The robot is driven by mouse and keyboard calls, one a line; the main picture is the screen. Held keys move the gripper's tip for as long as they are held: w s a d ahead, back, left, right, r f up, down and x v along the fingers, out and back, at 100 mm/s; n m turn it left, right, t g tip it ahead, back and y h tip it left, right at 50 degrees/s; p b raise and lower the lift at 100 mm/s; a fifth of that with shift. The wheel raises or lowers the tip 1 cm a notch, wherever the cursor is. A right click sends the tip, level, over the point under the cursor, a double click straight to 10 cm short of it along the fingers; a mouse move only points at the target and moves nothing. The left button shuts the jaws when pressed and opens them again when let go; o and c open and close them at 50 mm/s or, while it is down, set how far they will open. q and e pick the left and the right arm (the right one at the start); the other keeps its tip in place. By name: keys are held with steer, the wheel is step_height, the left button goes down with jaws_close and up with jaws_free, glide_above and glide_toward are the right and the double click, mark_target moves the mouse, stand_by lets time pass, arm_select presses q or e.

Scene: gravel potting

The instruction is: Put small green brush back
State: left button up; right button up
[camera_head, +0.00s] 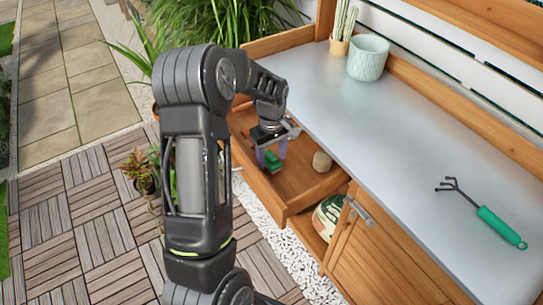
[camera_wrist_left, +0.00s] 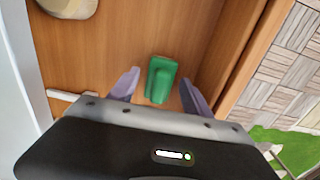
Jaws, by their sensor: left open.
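The small green brush (camera_head: 272,161) lies in the open wooden drawer (camera_head: 298,198) of the potting bench. In the left wrist view the brush (camera_wrist_left: 161,79) shows between the two purple fingers, with space on each side. My left gripper (camera_head: 268,150) is open and reaches down into the drawer over the brush. It also shows in the left wrist view (camera_wrist_left: 158,90). The brush's underside is hidden. My right gripper is not in view.
A round tan object (camera_head: 322,161) lies in the drawer to the right of the brush. On the grey benchtop (camera_head: 400,140) stand a pale green pot (camera_head: 368,58) and a holder with sticks (camera_head: 340,45). A green-handled hand rake (camera_head: 485,215) lies at the right. A bag (camera_head: 328,215) sits below the drawer.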

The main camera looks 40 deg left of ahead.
mark_target(272, 155)
arm_select(q)
steer(key=shift+r, duration=0.1)
steer(key=shift+r, duration=0.45)
step_height(272, 155, up, 11)
steer(key=shift+r, duration=0.15)
steer(key=shift+r, duration=0.1)
stand_by(0.4)
